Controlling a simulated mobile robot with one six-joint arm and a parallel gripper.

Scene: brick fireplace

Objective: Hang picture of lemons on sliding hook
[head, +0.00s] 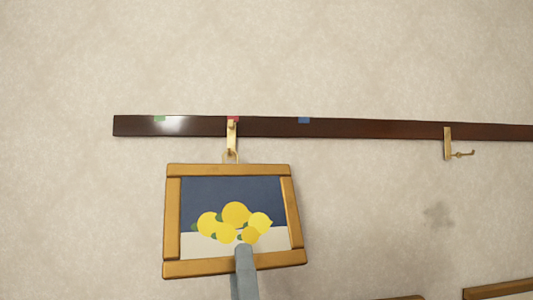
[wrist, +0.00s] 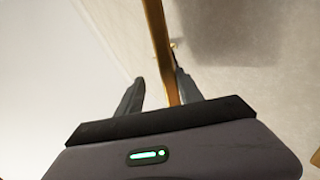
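The picture of lemons (head: 235,214), in a wooden frame, is below the left brass hook (head: 232,137) on the dark rail. The ring (head: 231,157) at its top meets the hook's lower end; I cannot tell whether it is seated. One finger of my gripper (head: 243,255) shows in front of the frame's lower edge. In the wrist view, the frame (wrist: 162,45) runs edge-on between the two fingers of my gripper (wrist: 160,92). It lies close to the right finger, with a gap to the left finger, so the gripper looks open around it.
The dark rail (head: 370,128) crosses the pale wall, with green (head: 159,118), red (head: 233,118) and blue (head: 304,120) marks. A second brass hook (head: 448,143) hangs empty at the right. Another wooden frame (head: 500,289) shows at the lower right.

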